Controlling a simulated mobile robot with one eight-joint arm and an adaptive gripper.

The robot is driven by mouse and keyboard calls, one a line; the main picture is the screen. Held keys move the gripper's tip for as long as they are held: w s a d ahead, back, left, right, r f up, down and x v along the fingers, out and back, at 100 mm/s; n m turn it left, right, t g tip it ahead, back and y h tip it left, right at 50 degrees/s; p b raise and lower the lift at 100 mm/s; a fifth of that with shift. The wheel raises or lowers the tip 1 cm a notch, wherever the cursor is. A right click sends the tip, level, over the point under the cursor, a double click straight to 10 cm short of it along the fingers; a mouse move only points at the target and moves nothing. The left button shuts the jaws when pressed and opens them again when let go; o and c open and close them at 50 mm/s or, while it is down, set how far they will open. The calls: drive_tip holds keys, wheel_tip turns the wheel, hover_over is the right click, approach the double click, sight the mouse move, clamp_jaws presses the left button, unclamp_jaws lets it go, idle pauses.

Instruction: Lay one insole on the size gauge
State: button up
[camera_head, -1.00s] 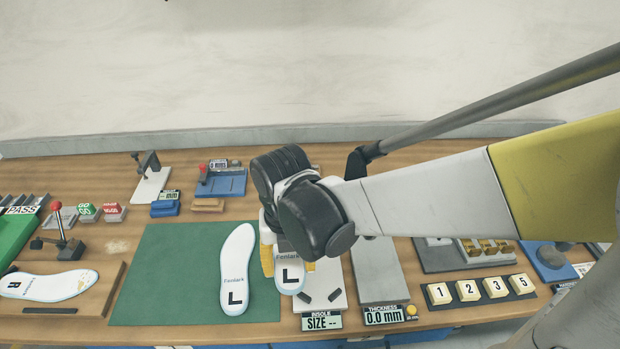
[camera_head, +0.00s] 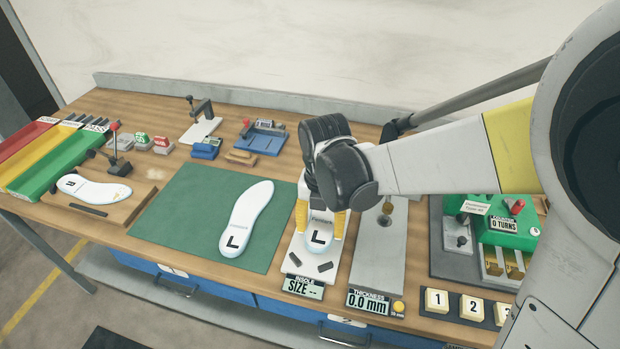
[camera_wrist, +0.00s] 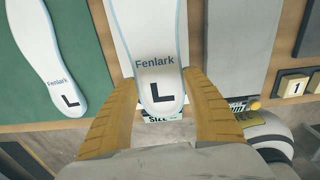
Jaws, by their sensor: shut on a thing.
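My gripper (camera_head: 319,224) has its yellow fingers shut on a white insole (camera_head: 319,238) marked "Fenlark" and "L". In the wrist view, this insole (camera_wrist: 160,73) lies between the two fingers, heel toward me. It is over the white plate of the size gauge (camera_head: 324,267), roughly in line with it; I cannot tell whether it touches the plate. The gauge's display reads "SIZE --". The arm hides the insole's toe in the head view. Another L insole (camera_head: 250,217) lies on the green mat (camera_head: 180,218), left of the gauge.
The thickness gauge (camera_head: 380,262), reading 0.0 mm, stands right of the size gauge. An R insole (camera_head: 92,189) lies on a wooden board at left, near coloured trays (camera_head: 50,150). Numbered buttons (camera_head: 470,308) are at front right. Small fixtures stand along the back.

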drive_tip(key=shift+w+a+f, duration=0.35)
drive_tip(key=shift+w+f, duration=0.25)
drive_tip(key=shift+w, duration=0.2)
drive_tip(key=shift+f+b, duration=1.2)
drive_tip(key=shift+f, duration=0.75)
drive_tip(key=shift+f, duration=0.15)
drive_tip(key=o, duration=1.1)
